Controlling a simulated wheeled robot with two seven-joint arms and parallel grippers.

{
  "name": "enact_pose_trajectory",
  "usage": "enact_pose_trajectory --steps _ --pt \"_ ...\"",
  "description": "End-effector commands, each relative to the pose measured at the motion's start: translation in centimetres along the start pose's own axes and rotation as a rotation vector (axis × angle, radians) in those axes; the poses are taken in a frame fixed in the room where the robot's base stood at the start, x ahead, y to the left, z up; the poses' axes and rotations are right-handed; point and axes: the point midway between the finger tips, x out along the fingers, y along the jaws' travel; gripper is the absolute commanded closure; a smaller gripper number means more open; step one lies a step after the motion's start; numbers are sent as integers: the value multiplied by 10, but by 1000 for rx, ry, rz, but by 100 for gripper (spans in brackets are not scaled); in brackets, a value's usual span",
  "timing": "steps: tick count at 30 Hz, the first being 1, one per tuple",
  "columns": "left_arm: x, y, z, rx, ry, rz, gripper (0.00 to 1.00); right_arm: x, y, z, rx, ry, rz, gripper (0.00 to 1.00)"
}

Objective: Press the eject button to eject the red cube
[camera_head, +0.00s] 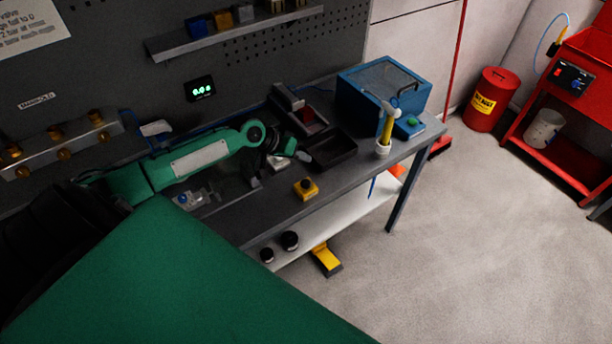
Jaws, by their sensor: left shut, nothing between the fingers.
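A yellow box with a dark round button on top (306,189) sits near the front edge of the bench; I cannot read a label on it. A red block (308,115), likely the red cube, sits in a grey fixture (289,99) at the back of the bench. A dark open tray (333,151) lies in front of the fixture. My left gripper (303,155) is shut and empty, beside the left edge of the tray and above and behind the yellow box, apart from its button. My right gripper is out of view.
A blue machine (360,108) stands at the bench's right end, with a green button on a blue block (411,124) and a hammer in a white holder (383,148) before it. A clear-and-metal fixture (192,198) lies left. The bench front (265,212) has free room.

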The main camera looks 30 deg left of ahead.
Motion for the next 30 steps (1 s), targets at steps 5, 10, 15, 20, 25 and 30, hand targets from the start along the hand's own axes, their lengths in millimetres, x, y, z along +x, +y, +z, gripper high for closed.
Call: enact_pose_trajectory --steps 5,10,15,20,25,30 --pt "3 -2 2 0 0 0 100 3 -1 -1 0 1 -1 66" --pt "11 -8 9 0 0 0 100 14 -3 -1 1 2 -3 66" --pt "26 -19 19 0 -1 0 100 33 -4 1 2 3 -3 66" --pt "41 -30 31 0 0 -1 100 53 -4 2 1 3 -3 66" --pt "55 -40 40 -1 0 -1 100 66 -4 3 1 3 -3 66" --pt "62 -45 45 1 0 -1 100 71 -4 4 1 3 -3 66"
